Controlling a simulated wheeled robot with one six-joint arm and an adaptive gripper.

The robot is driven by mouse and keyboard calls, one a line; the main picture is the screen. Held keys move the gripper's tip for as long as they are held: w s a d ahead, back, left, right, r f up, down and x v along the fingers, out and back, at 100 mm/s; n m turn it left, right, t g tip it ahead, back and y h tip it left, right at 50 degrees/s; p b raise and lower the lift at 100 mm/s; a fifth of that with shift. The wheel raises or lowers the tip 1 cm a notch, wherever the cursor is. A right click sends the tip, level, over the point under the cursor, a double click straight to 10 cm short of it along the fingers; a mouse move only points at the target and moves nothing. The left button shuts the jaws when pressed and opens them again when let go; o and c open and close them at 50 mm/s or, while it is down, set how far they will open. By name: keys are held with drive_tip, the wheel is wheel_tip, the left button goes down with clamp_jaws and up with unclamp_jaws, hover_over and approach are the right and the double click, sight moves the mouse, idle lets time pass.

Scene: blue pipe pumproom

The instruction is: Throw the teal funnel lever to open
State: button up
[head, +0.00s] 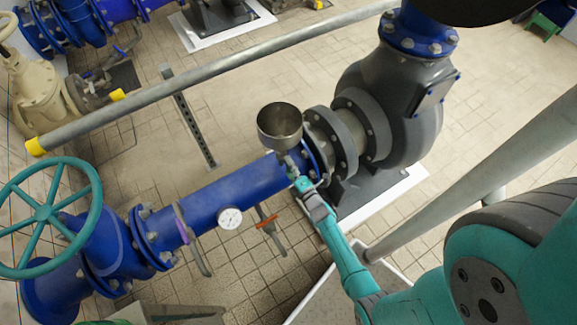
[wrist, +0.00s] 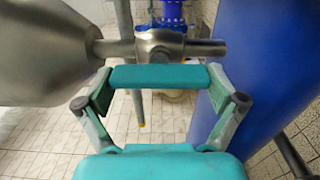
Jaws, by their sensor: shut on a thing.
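The steel funnel (head: 280,125) stands above the blue pipe, on a small metal valve (head: 290,162). In the wrist view the funnel (wrist: 40,50) is large at the left, and the silver valve body (wrist: 160,45) lies just beyond my gripper. The teal lever (wrist: 160,77) runs crosswise in front of the valve body. My gripper (wrist: 159,82) is shut on it, with a finger at each end. In the head view my gripper (head: 304,188) reaches the valve from the lower right; the lever is hard to tell apart from it there.
The blue pipe (head: 230,195) runs beneath the funnel and stands close at the right of the wrist view (wrist: 270,60). A pressure gauge (head: 230,218), a red handle (head: 268,226) and a teal handwheel (head: 48,215) are to the left. A grey rail (head: 220,79) crosses behind.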

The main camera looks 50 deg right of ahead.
drive_tip(key=o, duration=0.8)
drive_tip(key=v, duration=1.2)
drive_tip(key=s+a+r+m+y, duration=0.1)
drive_tip(key=s+a+r+m, duration=0.6)
drive_tip(key=s+a+r, duration=0.45)
drive_tip(key=s+a+r+m+g+y, duration=0.1)
drive_tip(key=s+a+r+m, duration=0.1)
drive_tip(key=r, duration=0.4)
drive_tip(key=s+a+r+m+y, duration=0.1)
drive_tip(key=s+a+r+m, duration=0.1)
drive_tip(key=r, duration=0.4)
drive_tip(key=s+a+r+m+g+y, duration=0.1)
drive_tip(key=s+a+r+m+y, duration=0.1)
drive_tip(key=s+r+m, duration=0.2)
drive_tip(key=shift+s+a+r+g, duration=0.1)
drive_tip(key=shift+s+r, duration=0.15)
drive_tip(key=shift+r, duration=0.3)
drive_tip(key=shift+s+d+r+g, duration=0.1)
drive_tip(key=shift+s+r, duration=0.15)
drive_tip(key=shift+r, duration=0.25)
drive_tip(key=shift+s+a+r+g, duration=0.1)
drive_tip(key=shift+s+r, duration=0.2)
drive_tip(key=shift+r, duration=0.25)
